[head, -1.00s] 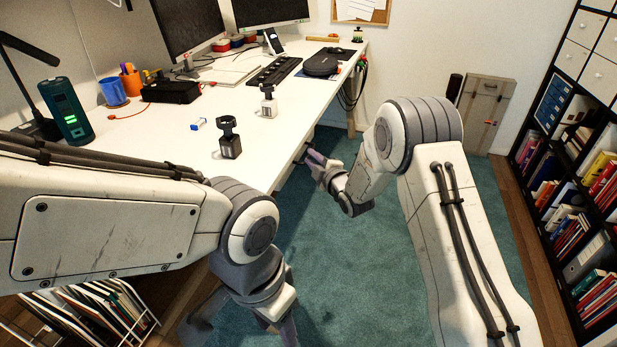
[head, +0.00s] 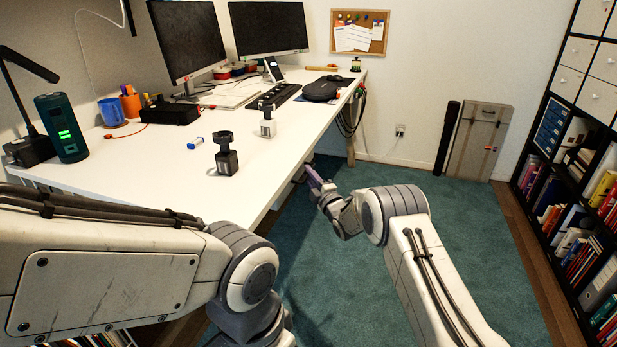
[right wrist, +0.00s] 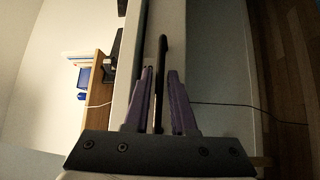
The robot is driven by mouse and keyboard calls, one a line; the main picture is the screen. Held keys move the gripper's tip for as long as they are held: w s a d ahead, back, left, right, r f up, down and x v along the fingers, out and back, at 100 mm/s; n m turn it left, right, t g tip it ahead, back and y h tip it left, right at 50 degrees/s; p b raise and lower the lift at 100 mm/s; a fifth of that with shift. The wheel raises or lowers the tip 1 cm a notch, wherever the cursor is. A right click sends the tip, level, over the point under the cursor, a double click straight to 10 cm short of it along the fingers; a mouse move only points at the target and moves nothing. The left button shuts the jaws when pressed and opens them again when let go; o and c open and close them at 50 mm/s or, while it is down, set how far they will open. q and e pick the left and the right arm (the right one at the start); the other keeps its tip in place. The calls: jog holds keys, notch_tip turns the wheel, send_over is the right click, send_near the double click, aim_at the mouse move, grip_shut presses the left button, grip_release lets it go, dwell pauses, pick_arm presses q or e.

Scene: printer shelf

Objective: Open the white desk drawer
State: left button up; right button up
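In the right wrist view, a dark bar handle (right wrist: 162,60) stands out along a pale front (right wrist: 178,35), which looks like the white drawer's. My right gripper (right wrist: 161,72) has its two purple fingers apart, one on each side of the handle, with narrow gaps showing. In the head view, my right gripper (head: 309,172) is at the desk's right edge, just below the white desktop (head: 270,165). The drawer front is mostly hidden there under the edge. I cannot tell whether the drawer is pulled out at all. My left gripper is out of view below the left arm.
Two small stands, one black (head: 226,158) and one white (head: 268,124), are on the desk near the edge. A bookshelf (head: 570,150) lines the right wall. Teal carpet (head: 450,235) between is clear.

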jog(key=shift+w+a, duration=0.2)
jog(key=shift+w, duration=0.15)
grip_shut()
dwell(1.3)
